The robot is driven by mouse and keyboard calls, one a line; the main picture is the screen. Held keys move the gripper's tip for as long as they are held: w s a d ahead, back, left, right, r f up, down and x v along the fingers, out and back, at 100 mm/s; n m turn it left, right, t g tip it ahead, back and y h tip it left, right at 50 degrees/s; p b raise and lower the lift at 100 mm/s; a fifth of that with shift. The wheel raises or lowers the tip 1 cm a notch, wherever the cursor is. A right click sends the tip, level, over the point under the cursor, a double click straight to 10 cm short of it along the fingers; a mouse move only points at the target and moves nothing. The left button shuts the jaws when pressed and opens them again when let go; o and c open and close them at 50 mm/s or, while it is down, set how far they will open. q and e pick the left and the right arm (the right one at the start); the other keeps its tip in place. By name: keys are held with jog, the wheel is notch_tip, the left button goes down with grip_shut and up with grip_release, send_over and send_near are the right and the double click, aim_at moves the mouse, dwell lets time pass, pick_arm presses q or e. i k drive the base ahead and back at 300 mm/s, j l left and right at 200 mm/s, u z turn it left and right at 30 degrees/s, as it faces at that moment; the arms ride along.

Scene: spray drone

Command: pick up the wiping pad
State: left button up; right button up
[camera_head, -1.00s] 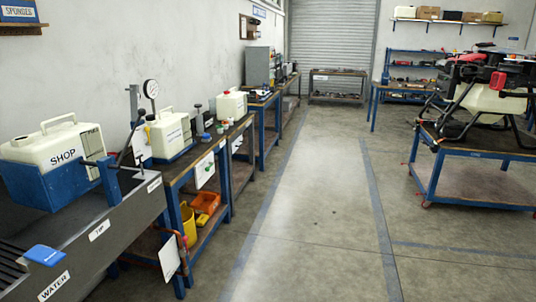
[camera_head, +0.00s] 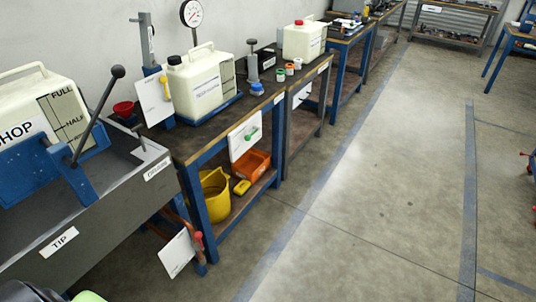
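I cannot surely make out which thing is the wiping pad. A small yellow block (camera_head: 241,187), sponge-like in shape, lies on the lower shelf of the near blue-legged bench. It sits just right of a yellow bucket (camera_head: 215,195) and in front of an orange bin (camera_head: 253,165). Neither of my grippers shows in the head view. A dark rounded shape with a bright green part cuts into the bottom left corner; I cannot tell what it is.
A grey trough (camera_head: 100,205) marked TIP stands at the left, with a SHOP tank (camera_head: 40,110) and black-knobbed lever above. Another white tank (camera_head: 196,85) and a gauge (camera_head: 191,13) stand on the bench (camera_head: 195,145). A white card (camera_head: 178,253) hangs low. Open floor lies right.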

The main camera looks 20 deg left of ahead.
aim_at(243, 186)
jog(key=i, duration=1.9)
jog(key=i+u, duration=0.2)
jog(key=i, duration=0.25)
jog(key=i+l+u, duration=0.25)
jog(key=i, duration=0.2)
jog(key=i+l+u, duration=0.2)
jog(key=i, duration=0.25)
